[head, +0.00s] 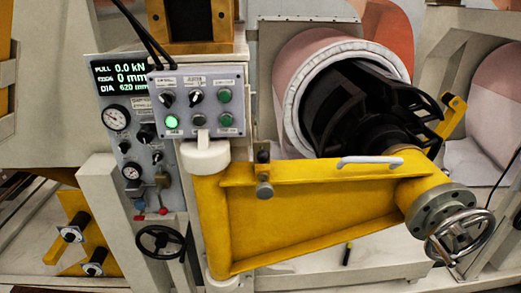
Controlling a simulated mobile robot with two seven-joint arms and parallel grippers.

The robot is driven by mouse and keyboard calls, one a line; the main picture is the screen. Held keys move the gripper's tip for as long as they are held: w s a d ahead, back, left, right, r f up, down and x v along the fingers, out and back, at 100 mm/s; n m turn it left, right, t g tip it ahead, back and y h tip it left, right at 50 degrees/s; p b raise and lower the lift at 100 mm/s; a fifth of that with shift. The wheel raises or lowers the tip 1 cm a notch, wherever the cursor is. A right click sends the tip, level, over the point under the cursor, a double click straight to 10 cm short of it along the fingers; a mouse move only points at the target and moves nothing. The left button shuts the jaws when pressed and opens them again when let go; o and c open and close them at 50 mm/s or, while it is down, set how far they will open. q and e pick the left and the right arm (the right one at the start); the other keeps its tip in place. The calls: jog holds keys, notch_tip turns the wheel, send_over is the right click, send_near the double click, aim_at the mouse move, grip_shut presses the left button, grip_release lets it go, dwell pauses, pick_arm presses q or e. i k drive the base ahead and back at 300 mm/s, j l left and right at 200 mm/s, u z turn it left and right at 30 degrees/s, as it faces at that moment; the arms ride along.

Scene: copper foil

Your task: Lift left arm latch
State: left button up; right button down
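A large yellow swing arm (315,215) runs across the middle of the head view, from a vertical hinge post (211,215) on the left to a round flanged end with a spoked handwheel (460,236) on the right. A pale grab handle (370,161) sits on its top edge. A small grey knob on a dark bracket (264,188) is fixed near the hinge side. A yellow hooked piece (453,112) sticks up behind the arm's far end. I cannot tell which of these parts is the latch. Neither of my grippers shows.
Behind the arm is a pale pink-edged roll (292,95) with a black chuck (350,110) in its core. A grey button box (198,100) and a gauge panel (116,135) stand left. A small black handwheel (160,241) is below. A second roll (495,115) is right.

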aim_at(262, 150)
jog(key=i+j+z, duration=0.1)
jog(key=j+z, duration=0.4)
jog(key=z, duration=0.15)
jog(key=i+j+z, duration=0.1)
jog(key=j+z, duration=0.45)
jog(key=j, duration=1.15)
